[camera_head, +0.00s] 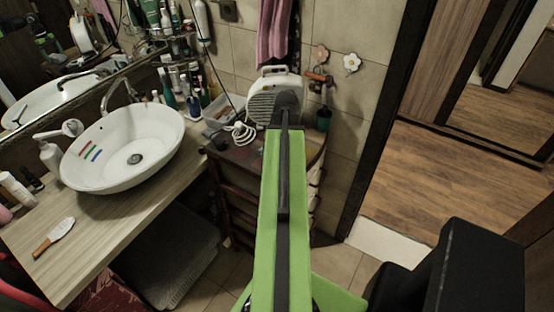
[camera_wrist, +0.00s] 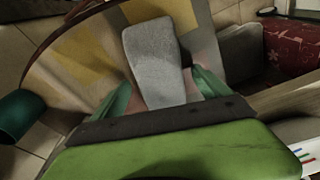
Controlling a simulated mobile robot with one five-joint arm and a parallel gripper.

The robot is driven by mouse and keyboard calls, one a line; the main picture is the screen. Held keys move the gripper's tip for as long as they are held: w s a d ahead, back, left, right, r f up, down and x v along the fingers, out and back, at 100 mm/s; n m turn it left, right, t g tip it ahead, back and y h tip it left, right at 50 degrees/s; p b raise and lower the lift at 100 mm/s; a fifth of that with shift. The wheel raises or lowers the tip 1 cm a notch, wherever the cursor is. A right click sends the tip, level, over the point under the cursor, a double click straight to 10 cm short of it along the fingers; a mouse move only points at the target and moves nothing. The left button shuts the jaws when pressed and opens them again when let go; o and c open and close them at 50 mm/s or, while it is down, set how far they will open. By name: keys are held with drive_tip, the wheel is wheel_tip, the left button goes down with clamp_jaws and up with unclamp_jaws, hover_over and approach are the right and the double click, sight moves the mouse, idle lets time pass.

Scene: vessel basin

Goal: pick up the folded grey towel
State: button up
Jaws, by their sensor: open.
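The folded grey towel (camera_wrist: 154,50) shows in the wrist view as a long pale grey pad with rounded corners. It lies on a surface with yellow and whitish patches (camera_wrist: 75,50). My gripper (camera_wrist: 161,82) is open, with one teal finger on each side of the towel's near part. The towel's near end is close to the dark bar of my gripper. I cannot tell whether the fingers touch it or how high they are above the surface. In the head view my green arm hides the fingers, and I cannot make out the towel there.
In the head view a white basin (camera_head: 105,165) stands on a wooden counter (camera_head: 80,235) at left. A white fan heater (camera_head: 280,85) and a teal cup (camera_head: 323,119) are near the arm's end. A doorway with clear wooden floor (camera_head: 420,180) is at right.

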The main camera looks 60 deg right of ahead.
drive_tip(key=shift+r, duration=0.1)
drive_tip(key=c, duration=1.5)
drive_tip(key=shift+o, duration=0.2)
